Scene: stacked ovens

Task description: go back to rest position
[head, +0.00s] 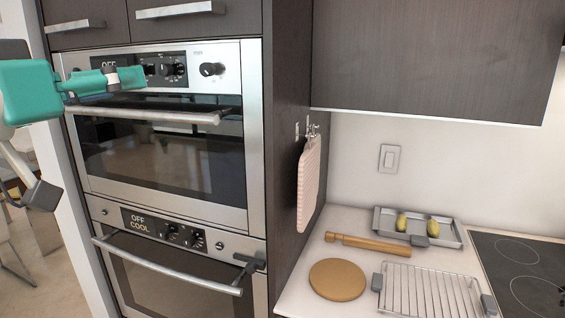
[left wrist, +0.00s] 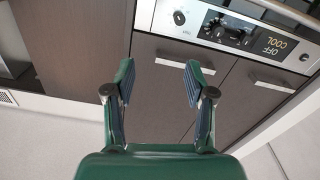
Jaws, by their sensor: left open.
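Dark cabinet fronts (left wrist: 165,95) and an oven panel reading OFF COOL (left wrist: 240,35) lie beyond the fingers. The lower oven (head: 165,275) sits below the upper one. My right gripper is not in view.
The counter at right holds a round board (head: 338,280), a rolling pin (head: 368,244), a wire rack (head: 425,292), a tray (head: 455,237) with yellow-green items, and a cooktop (head: 520,262). The oven handles (head: 150,115) stick out.

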